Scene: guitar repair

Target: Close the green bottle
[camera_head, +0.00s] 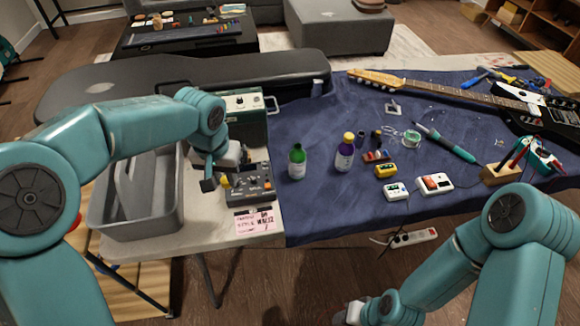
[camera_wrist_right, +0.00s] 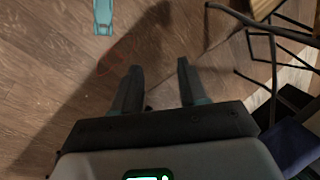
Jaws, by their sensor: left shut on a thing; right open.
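The green bottle (camera_head: 297,162) stands upright on the blue cloth, left of the purple bottle. It has a white label and a narrow neck; I cannot make out clearly whether a cap is on it. My left gripper (camera_head: 215,182) is to the left of the bottle, low over the grey control box, and apart from the bottle. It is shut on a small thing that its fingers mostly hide. My right gripper (camera_wrist_right: 159,66) is open and empty above the wooden floor in the right wrist view, away from the table.
A purple bottle (camera_head: 345,152) with a yellow cap stands right of the green one. The grey control box (camera_head: 250,190), a grey bin (camera_head: 108,213) and a green amplifier (camera_head: 245,103) surround the left gripper. A guitar (camera_head: 450,90) lies at the back. Cloth before the bottles is clear.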

